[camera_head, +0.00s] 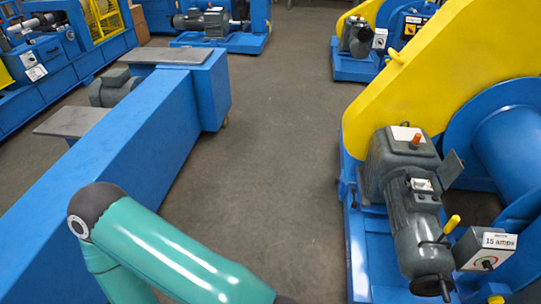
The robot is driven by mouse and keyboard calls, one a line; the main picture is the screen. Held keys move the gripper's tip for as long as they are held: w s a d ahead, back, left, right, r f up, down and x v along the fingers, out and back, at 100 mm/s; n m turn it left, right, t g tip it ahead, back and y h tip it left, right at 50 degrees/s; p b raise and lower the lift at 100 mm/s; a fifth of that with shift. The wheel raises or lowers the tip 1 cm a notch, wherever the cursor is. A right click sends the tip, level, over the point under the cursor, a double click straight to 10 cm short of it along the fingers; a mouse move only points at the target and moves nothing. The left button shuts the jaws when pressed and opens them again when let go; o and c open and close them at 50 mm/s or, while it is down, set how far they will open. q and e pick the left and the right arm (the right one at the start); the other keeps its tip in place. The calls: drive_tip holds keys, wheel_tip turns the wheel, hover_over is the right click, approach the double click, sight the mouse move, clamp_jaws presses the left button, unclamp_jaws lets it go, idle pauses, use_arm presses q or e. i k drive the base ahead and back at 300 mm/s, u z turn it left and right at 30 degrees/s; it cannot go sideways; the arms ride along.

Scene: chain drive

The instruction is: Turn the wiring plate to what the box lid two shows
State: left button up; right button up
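A dark grey motor (421,225) with a gearbox (395,165) stands on the blue machine at the right. A small grey box (484,252) beside the motor's lower end carries a white label (499,240) reading "15 amps" and a round dial with a red mark. The dial's setting is too small to read. A grey flap (451,168) stands tilted beside the motor, near a small pale plate (421,184) on the motor's top. I cannot tell which part is the wiring plate or lid two. Neither of my grippers is in view.
A yellow-handled lever (451,228) rises beside the motor. An orange-topped piece (416,141) stands on the gearbox. The yellow guard (445,75) and blue drum (515,150) rise behind. A long blue beam (130,150) fills the left. Clear floor (270,160) lies between.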

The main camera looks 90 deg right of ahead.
sight(418, 184)
drive_tip(key=u, duration=0.45)
drive_tip(key=i, duration=0.4)
drive_tip(key=z, duration=1.85)
drive_tip(key=i, duration=0.15)
drive_tip(key=z, duration=1.85)
drive_tip(key=k, duration=0.6)
drive_tip(key=z, duration=0.3)
drive_tip(key=i, duration=1.65)
drive_tip(key=u, duration=0.25)
